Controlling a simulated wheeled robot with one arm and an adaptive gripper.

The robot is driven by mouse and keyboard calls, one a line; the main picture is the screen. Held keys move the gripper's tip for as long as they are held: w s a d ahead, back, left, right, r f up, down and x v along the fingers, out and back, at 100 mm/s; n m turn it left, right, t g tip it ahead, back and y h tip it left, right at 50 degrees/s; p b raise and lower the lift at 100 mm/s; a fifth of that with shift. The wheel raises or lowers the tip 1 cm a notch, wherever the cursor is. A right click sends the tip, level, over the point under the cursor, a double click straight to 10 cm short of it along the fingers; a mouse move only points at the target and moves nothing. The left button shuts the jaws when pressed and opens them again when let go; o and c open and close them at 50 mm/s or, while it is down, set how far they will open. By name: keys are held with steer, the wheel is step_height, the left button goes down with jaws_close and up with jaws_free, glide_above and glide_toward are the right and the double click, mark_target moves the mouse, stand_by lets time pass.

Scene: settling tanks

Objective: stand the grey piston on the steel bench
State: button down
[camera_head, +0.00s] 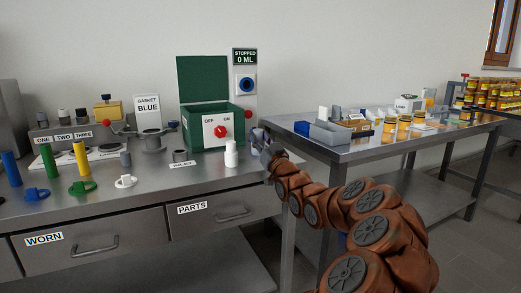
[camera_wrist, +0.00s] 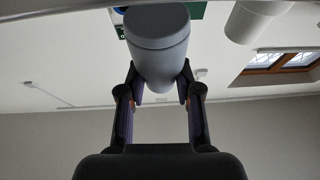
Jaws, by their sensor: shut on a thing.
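The grey piston (camera_wrist: 158,45) is a smooth blue-grey cylinder with a rounded, ridged end towards the top of the wrist view. My gripper (camera_wrist: 160,92) is shut on it, with one finger on each side. In the head view my gripper (camera_head: 262,140) is above the right end of the steel bench (camera_head: 205,178), right of the white bottle (camera_head: 231,154). The piston is hard to make out there against the fingers. Whether it touches the bench top cannot be told.
The green box (camera_head: 203,108) with a red switch stands behind, left of my gripper. Coloured rods and rings fill the left. A second table (camera_head: 365,150) with trays and jars stands right.

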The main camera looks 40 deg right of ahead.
steer(key=shift+f+b, duration=0.45)
steer(key=shift+f, duration=1.25)
steer(key=shift+f, duration=0.2)
steer(key=c, duration=0.8)
jaws_free()
steer(key=shift+r, duration=0.2)
steer(key=shift+v, duration=6.05)
